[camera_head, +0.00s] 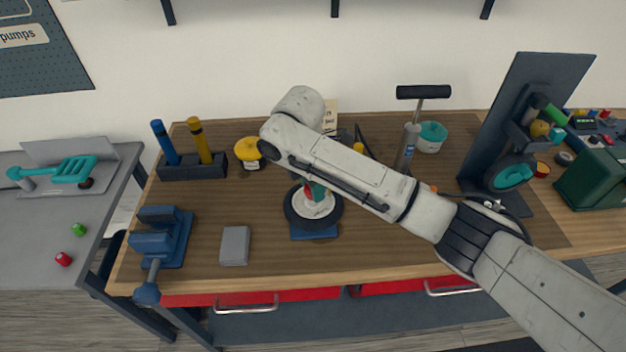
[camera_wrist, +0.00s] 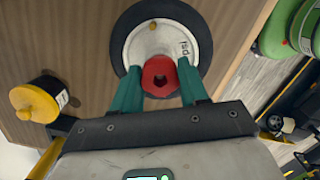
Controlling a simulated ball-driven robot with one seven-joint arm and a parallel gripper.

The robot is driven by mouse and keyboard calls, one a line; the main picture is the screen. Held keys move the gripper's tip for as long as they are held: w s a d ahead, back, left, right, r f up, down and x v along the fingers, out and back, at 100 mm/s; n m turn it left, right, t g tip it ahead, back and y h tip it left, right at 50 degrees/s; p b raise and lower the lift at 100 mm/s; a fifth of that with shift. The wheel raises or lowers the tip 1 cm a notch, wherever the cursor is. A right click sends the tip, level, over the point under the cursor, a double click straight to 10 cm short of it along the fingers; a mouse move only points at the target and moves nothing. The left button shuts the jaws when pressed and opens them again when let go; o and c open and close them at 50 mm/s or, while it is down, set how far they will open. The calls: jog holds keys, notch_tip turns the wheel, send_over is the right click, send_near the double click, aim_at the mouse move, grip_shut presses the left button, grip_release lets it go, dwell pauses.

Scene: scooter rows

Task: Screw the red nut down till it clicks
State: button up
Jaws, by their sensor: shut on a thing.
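The red nut (camera_wrist: 160,76) sits at the middle of a wheel's pale hub in the wrist view, with a dark hole in its centre. My gripper (camera_wrist: 160,88) has its two teal fingers closed on either side of the nut. The wheel (camera_wrist: 203,30) has a black tyre and a light hub with printed letters and a small brass valve. In the head view the wheel (camera_head: 290,212) lies flat on a blue base (camera_head: 314,235), and my gripper (camera_head: 315,190) points down over its hub. The nut is mostly hidden there, and its thread cannot be seen.
A blue vise (camera_head: 160,240) and a grey block (camera_head: 234,245) stand left of the wheel. Bare bench lies in front of the wheel.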

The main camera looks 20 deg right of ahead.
jog(key=shift+w+a+r+m+p, duration=0.1)
jog(key=shift+a+r+m+p, duration=0.1)
jog(key=shift+m+p, duration=0.55)
jog(key=shift+w+a+r+m+p, duration=0.15)
jog(key=shift+m+p, duration=0.25)
jog(key=shift+m, duration=0.55)
jog(key=shift+s+f+m, duration=0.1)
jog(key=shift+f+m, duration=0.15)
jog(key=shift+m, duration=0.45)
jog(key=shift+m+g, duration=0.3)
jog(key=shift+m, duration=0.5)
jog(key=m, duration=0.4)
jog(key=shift+m+y, duration=0.3)
jog(key=m, duration=0.4)
jog(key=shift+m+g, duration=0.4)
jog(key=o, duration=0.9)
jog(key=shift+a, duration=0.15)
jog(key=shift+o, duration=1.1)
jog(key=shift+d, duration=0.2)
